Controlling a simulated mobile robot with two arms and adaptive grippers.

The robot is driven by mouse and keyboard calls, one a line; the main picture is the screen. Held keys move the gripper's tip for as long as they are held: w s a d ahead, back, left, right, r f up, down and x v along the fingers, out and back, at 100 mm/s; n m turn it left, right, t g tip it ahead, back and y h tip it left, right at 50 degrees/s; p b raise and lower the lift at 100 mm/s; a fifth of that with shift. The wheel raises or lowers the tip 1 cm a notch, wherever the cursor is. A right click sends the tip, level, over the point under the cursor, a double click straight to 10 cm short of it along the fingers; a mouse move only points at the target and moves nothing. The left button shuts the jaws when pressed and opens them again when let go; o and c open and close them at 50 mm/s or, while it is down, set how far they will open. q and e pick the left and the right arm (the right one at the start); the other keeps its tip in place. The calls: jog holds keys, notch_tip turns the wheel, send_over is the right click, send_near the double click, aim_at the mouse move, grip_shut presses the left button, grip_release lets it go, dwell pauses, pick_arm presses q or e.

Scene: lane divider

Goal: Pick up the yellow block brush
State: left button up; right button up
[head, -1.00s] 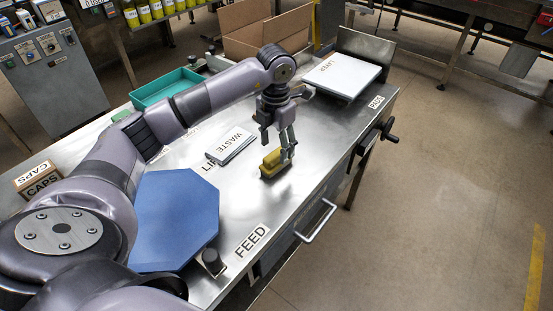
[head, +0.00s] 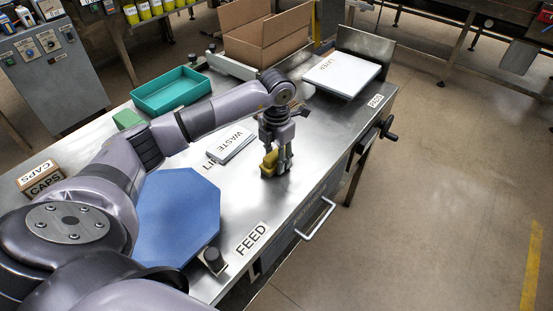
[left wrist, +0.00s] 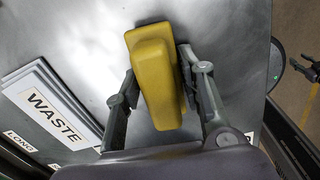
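The yellow block brush (head: 270,161) rests on the steel table near its front edge, beyond the FEED label. My left gripper (head: 278,165) is lowered over it, pointing down, and partly hides it in the head view. In the left wrist view the brush (left wrist: 157,80) lies between the two fingers of the left gripper (left wrist: 158,75). One finger is on each side. The right finger is very close to the brush's side or touching it; a narrow gap shows on the left. The fingers are spread and not clearly pressing. My right gripper is not in view.
A grey WASTE plate (head: 231,146) lies left of the brush. A blue octagonal board (head: 175,217) is nearer. A teal tray (head: 171,91), a cardboard box (head: 268,41) and a white LAYER board (head: 342,74) stand farther back. A green block (head: 128,119) lies near the tray.

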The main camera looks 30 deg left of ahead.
pick_arm(q)
jog(key=c, duration=0.7)
jog(key=shift+r, duration=0.2)
notch_tip(320, 180, up, 20)
jog(key=shift+f, duration=0.15)
